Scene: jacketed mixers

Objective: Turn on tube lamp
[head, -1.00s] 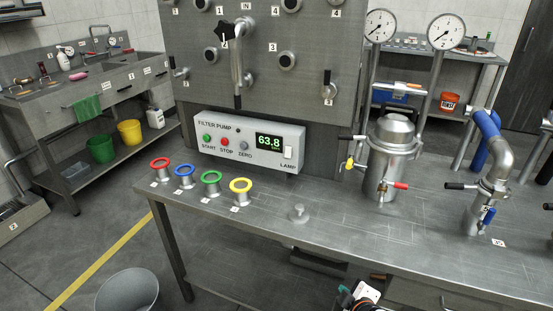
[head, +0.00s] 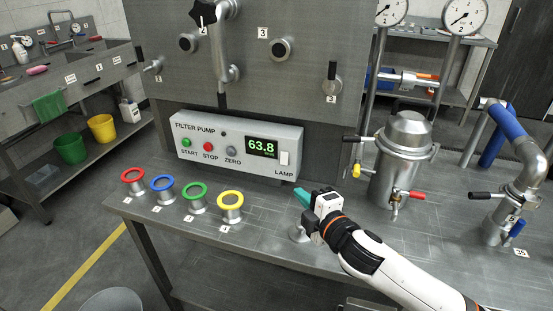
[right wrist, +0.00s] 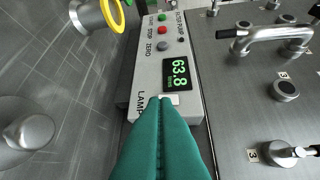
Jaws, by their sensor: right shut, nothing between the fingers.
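The grey control box (head: 236,146) has green START, red STOP and grey ZERO buttons, a green "63.8" display and a white rocker switch (head: 285,159) marked LAMP at its right end. My right gripper (head: 302,197) has teal fingers, is shut and empty, and is over the bench just in front of and below the switch. In the right wrist view the shut fingertips (right wrist: 160,101) overlap the lower edge of the white switch (right wrist: 172,99). I cannot tell whether they touch it. No tube lamp is recognisable, and my left gripper is out of view.
Red, blue, green and yellow (head: 230,200) ringed fittings stand left along the bench (head: 268,225). A small metal knob (head: 298,233) is beside my right gripper. A steel vessel (head: 402,160) with a red-handled valve and a pipe elbow (head: 525,185) stand to the right.

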